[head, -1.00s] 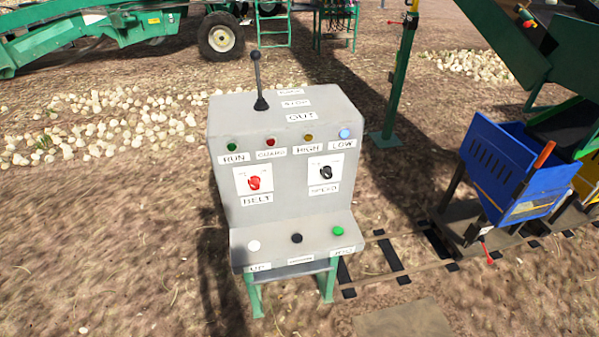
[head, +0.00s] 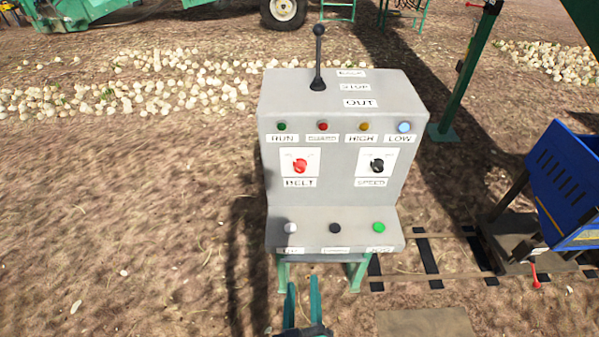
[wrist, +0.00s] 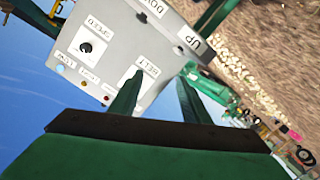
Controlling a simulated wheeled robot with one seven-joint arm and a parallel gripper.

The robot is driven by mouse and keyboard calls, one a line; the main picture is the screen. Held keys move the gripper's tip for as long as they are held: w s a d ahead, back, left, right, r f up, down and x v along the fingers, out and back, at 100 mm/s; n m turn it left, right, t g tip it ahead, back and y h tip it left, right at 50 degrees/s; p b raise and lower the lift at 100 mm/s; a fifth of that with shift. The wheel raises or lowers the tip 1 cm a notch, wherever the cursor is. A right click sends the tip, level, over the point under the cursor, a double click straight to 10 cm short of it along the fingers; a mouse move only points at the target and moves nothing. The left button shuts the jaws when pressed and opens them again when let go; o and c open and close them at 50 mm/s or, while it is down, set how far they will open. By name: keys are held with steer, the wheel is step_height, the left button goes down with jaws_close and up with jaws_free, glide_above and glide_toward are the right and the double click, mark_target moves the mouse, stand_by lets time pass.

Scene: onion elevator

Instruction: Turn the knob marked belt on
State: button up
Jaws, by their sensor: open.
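The red knob marked BELT (head: 299,166) sits on a white plate at the left of the grey control box's (head: 335,200) upright face. Its pointer angle is too small to read surely. The wrist view shows both fingers (wrist: 158,92) apart.
A tall black lever (head: 318,60) stands on the box top. White, black and green buttons (head: 379,227) line the lower ledge. A blue cart (head: 565,180) on rails is at the right, near a green post (head: 465,75).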

steer(key=w+r+n, duration=0.3)
steer(key=w+r, duration=0.2)
steer(key=w, duration=0.4)
steer(key=n+t, duration=0.1)
steer(key=n, duration=0.2)
glide_toward(299, 170)
steer(key=w, duration=0.9)
steer(key=shift+w+d+f, duration=0.1)
steer(key=shift+w+f, duration=0.1)
steer(key=shift+f, duration=0.05)
steer(key=c, duration=1)
